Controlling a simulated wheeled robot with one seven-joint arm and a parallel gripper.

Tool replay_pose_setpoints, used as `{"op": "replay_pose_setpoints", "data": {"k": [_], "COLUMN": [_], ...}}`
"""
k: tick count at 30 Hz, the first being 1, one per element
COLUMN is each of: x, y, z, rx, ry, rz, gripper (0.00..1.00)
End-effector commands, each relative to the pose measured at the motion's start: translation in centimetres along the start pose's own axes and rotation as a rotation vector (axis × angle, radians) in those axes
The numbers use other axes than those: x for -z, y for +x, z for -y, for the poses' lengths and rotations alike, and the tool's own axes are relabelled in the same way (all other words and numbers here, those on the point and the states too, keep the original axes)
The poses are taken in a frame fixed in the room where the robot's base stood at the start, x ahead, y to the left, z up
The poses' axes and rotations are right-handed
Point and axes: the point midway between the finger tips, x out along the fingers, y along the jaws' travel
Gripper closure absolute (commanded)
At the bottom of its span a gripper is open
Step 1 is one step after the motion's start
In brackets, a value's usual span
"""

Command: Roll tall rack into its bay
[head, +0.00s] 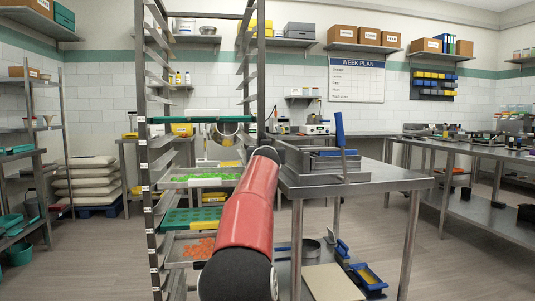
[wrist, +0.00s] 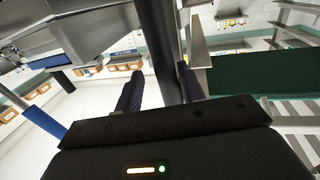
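The tall rack (head: 143,130) stands upright left of centre in the head view, an open metal frame with angled runners and several trays. My red arm reaches toward its right upright (head: 261,70), and hides my gripper in the head view. In the wrist view, the two dark fingers of my gripper (wrist: 158,75) stand apart on either side of a grey metal post (wrist: 158,40), which looks like that upright. A narrow gap shows between the left finger and the post; contact at the right finger is unclear. I cannot pick out the rack's bay.
A steel table (head: 375,180) with stacked metal trays and a blue upright handle stands close right of the rack. Sacks on a blue pallet (head: 88,210) and shelving (head: 15,130) are at left. A long bench (head: 480,150) is at right. Floor (head: 90,265) at front left is clear.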

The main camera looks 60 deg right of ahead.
Motion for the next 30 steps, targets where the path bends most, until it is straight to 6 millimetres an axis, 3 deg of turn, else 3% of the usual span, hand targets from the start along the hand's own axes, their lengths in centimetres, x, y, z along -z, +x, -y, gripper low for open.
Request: {"op": "replay_pose_setpoints", "data": {"k": [15, 30], "x": [-0.1, -0.1], "y": [-7.0, -7.5], "z": [-0.2, -0.2], "rx": [-0.003, -0.003], "ry": [0.001, -0.001], "rz": [0.000, 0.000], "gripper": [0.61, 0.61]}}
